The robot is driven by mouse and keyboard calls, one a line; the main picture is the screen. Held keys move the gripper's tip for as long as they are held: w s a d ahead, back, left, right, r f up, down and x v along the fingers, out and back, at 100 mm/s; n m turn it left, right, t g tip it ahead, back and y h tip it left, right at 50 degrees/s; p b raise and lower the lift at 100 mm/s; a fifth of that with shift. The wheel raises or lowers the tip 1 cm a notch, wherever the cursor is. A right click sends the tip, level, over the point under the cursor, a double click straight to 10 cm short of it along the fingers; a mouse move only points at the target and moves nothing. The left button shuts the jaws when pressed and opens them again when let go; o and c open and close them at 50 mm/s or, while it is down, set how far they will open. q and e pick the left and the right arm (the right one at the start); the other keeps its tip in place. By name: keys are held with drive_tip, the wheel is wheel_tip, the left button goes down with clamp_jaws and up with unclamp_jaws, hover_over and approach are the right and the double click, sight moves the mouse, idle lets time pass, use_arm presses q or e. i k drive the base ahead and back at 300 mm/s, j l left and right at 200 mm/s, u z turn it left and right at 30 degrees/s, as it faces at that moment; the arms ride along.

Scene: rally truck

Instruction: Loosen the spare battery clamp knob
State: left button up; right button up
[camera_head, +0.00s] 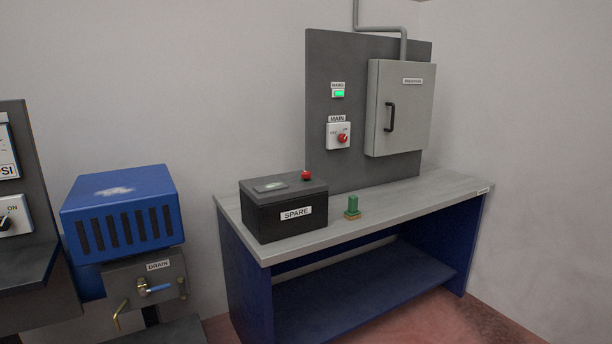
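A black battery box (282,211) labelled SPARE stands at the left end of the grey workbench top (400,205). A small red knob (306,175) sits on its top near the back right corner; I take it for the clamp knob, though no label marks it. Neither of my grippers is in view, and nothing touches the battery or the knob.
A green block (352,204) on a yellowish base stands right of the battery. Behind are a dark panel (321,70) with a red MAIN switch (343,138) and a closed grey cabinet (403,110). At left are a blue slotted unit (120,210) and a DRAIN valve (150,290). The bench's right half is clear.

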sight(306, 175)
drive_tip(key=i+l+u, duration=0.1)
drive_tip(key=i+u, duration=0.15)
drive_tip(key=i, duration=1.05)
